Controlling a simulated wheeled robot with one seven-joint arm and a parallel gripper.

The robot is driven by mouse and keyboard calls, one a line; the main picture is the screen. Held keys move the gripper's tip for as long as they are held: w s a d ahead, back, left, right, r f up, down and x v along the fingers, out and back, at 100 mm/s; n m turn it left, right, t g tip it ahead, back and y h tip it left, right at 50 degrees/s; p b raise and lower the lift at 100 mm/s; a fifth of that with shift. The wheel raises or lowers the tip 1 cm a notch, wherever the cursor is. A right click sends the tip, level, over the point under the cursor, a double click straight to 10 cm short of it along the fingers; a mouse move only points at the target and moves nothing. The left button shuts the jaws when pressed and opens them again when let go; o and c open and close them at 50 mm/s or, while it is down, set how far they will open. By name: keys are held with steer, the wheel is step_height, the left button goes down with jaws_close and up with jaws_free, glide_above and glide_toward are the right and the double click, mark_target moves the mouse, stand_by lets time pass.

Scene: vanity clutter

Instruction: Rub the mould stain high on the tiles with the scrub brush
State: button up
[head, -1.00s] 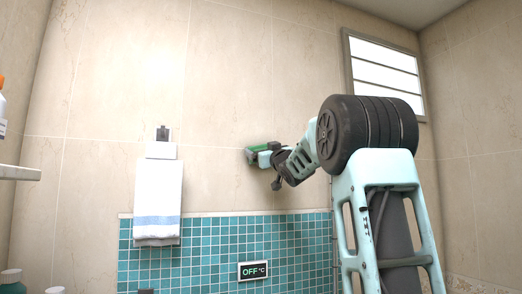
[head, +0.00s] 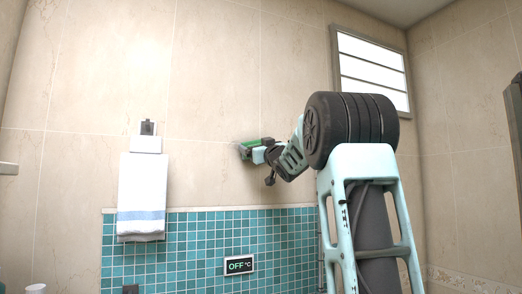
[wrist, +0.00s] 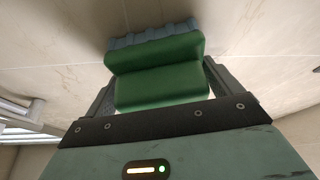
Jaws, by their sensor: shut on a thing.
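My gripper (head: 264,152) is shut on the green scrub brush (head: 245,149) in front of the beige tile wall, a little above the teal mosaic band. In the wrist view the brush's green body (wrist: 158,75) sits between the two fingers, with its blue-grey bristles (wrist: 153,34) pointing away from my gripper toward the tiles. The bristles look close to the wall, but I cannot tell whether they touch it. I see no clear mould stain in either current view; the brush and my arm hide part of the tiles.
A white towel with a blue stripe (head: 142,195) hangs on the wall at left. A small display reading OFF (head: 239,265) is on the mosaic. A slatted window (head: 372,72) is at upper right. A dark-framed object (head: 515,115) shows at the right edge.

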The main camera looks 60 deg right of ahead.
steer(key=shift+w+a+b, duration=0.55)
steer(key=shift+a+b, duration=0.05)
steer(key=shift+a, duration=0.25)
steer(key=shift+w+a+b, duration=0.5)
steer(key=shift+a+b, duration=0.05)
steer(key=shift+a, duration=0.35)
steer(key=shift+w+a+b, duration=0.55)
steer(key=shift+a+b, duration=0.05)
steer(key=shift+a, duration=0.25)
steer(key=shift+w+a+f+b, duration=0.1)
steer(key=shift+w+a+b, duration=0.3)
steer(key=shift+a+b, duration=0.2)
steer(key=shift+w+a+b, duration=0.4)
steer(key=shift+a+b, duration=0.15)
steer(key=shift+a, duration=0.05)
steer(key=shift+w+a, duration=0.25)
steer(key=shift+a, duration=0.05)
steer(key=s+a+b, duration=0.2)
steer(key=s+a, duration=0.1)
steer(key=s, duration=0.2)
steer(key=shift+a, duration=0.1)
steer(key=shift+s+a+b, duration=0.25)
steer(key=shift+s+a, duration=0.15)
steer(key=shift+s, duration=0.25)
steer(key=shift+s+a+b, duration=0.25)
steer(key=shift+s+a, duration=0.1)
steer(key=shift+s, duration=0.3)
